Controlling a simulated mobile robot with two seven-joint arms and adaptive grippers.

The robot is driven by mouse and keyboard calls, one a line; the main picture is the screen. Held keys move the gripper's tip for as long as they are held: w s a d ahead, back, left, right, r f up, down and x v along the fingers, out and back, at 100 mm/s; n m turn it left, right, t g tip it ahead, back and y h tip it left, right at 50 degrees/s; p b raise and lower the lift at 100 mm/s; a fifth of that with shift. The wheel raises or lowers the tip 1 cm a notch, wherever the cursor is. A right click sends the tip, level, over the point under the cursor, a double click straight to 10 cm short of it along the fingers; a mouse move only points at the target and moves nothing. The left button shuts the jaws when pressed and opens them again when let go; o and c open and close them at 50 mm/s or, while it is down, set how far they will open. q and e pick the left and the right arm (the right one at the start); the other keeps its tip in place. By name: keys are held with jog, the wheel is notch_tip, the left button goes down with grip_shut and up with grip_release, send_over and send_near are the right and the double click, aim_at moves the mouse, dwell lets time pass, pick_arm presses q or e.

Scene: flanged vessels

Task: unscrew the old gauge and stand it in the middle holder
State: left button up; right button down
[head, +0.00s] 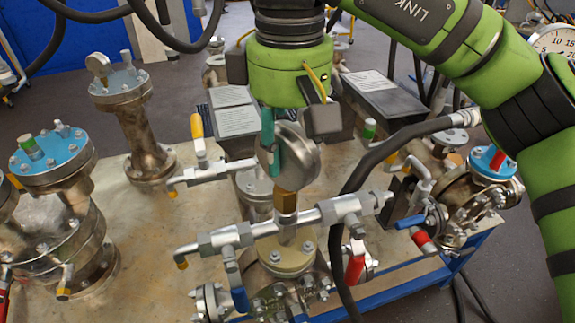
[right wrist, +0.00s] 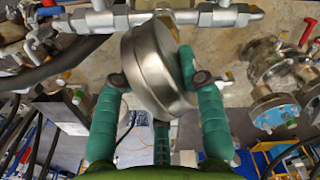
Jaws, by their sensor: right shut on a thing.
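The old gauge (head: 304,157) is a round silver case, seen from its side and back in the head view. It stands upright above a brass fitting (head: 286,201) on the cross pipe of the front vessel (head: 283,257). It looks in line with the fitting; I cannot tell how far it is threaded in. My right gripper (head: 275,145) reaches down from above, its teal fingers shut around the case. In the right wrist view the case (right wrist: 152,66) sits between the fingers. Its dial face is hidden. My left gripper is not in view. I cannot make out the middle holder.
A black hose (head: 372,160) curves close to the right of the gauge. Valves with yellow (head: 197,126), blue (head: 240,299) and red (head: 354,268) handles surround it. Labelled dark boxes (head: 234,112) stand behind. Tall flanged vessels (head: 130,110) stand left. Bare bench top (head: 150,225) shows left of the pipe.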

jog(key=n, duration=0.2)
jog(key=shift+s+a+f+n, duration=0.15)
jog(key=shift+a+f+n, duration=0.05)
jog(key=shift+a+n, duration=0.1)
jog(key=c, duration=0.7)
grip_release()
jog(key=shift+s+r, duration=0.1)
jog(key=shift+s, duration=0.05)
jog(key=shift+r, duration=0.55)
notch_tip(320, 180, up, 11)
jog(key=shift+f, duration=0.1)
